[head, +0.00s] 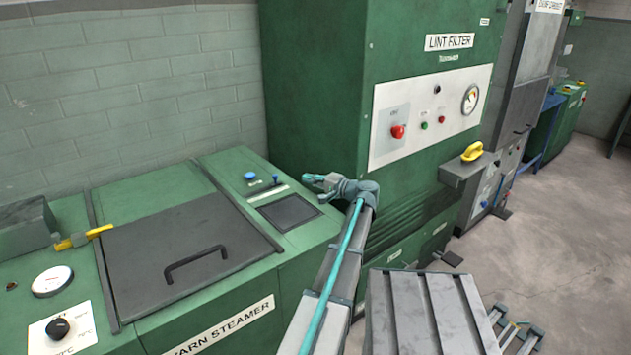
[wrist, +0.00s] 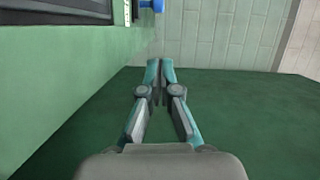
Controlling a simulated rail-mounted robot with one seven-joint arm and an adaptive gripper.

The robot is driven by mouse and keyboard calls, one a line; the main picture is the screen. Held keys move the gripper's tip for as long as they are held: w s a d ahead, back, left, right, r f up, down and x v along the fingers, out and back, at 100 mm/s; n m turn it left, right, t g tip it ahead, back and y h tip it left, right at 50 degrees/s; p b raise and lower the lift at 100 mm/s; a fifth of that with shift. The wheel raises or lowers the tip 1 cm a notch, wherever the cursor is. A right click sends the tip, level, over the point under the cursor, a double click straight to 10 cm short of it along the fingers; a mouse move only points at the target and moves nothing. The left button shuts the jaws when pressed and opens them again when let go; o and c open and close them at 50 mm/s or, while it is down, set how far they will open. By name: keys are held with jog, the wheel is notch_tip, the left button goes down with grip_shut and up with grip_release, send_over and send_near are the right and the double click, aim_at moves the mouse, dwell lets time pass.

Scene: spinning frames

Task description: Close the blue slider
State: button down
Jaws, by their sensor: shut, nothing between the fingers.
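On the top of the green yarn steamer, a round blue knob (head: 250,176) and a smaller blue piece (head: 275,179) stand behind a dark panel. I cannot tell which of these, if either, is the blue slider. A blue part (wrist: 152,5) also shows at the top edge of the wrist view, cut off by the frame. My gripper (head: 312,179) is shut and empty, above the right end of the steamer and to the right of the blue pieces. In the wrist view my gripper (wrist: 160,68) has its fingertips together, apart from the blue part.
The steamer's dark lid (head: 190,240) with a black handle is down. A yellow lever (head: 85,237) lies at its left. Open floor (head: 560,235) lies to the right.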

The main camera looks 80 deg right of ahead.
aim_at(261, 196)
jog(key=x, duration=0.5)
jog(key=shift+w+d, duration=0.15)
jog(key=shift+w, duration=0.05)
jog(key=shift+w+a+f+p, duration=0.1)
jog(key=shift+w+a+p, duration=0.2)
jog(key=shift+w, duration=0.6)
jog(key=shift+w+a+f+p, duration=0.15)
jog(key=shift+w+a, duration=0.25)
jog(key=shift+w, duration=0.5)
jog(key=w+a+b, duration=0.3)
jog(key=w+a, duration=0.4)
jog(key=shift+w+a, duration=0.2)
jog(key=shift+w, duration=0.1)
jog(key=shift+s, duration=0.1)
